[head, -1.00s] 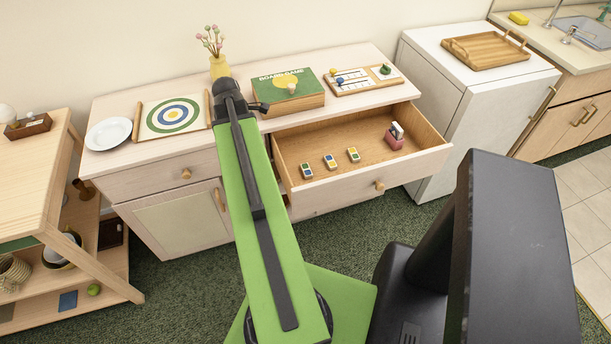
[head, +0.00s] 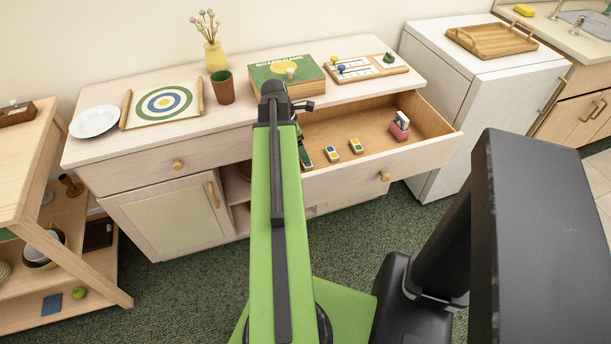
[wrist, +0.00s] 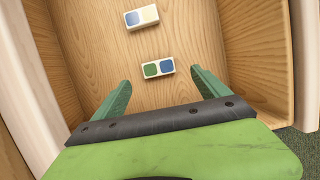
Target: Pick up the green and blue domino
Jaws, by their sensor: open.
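The green and blue domino (wrist: 158,68) lies flat in the open drawer (wrist: 185,45), seen in the wrist view just ahead of and between the lines of my two fingers. My gripper (wrist: 160,90) is open and empty, with its green fingers spread on either side, apart from the domino. In the head view my gripper (head: 302,146) reaches into the left part of the drawer. The leftmost domino (head: 306,163) there is partly hidden by my arm.
Another domino (head: 356,146) and a pink holder (head: 400,130) are further right. A brown cup (head: 223,87) and a board game box (head: 287,78) stand on the cabinet top. Drawer walls surround my gripper.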

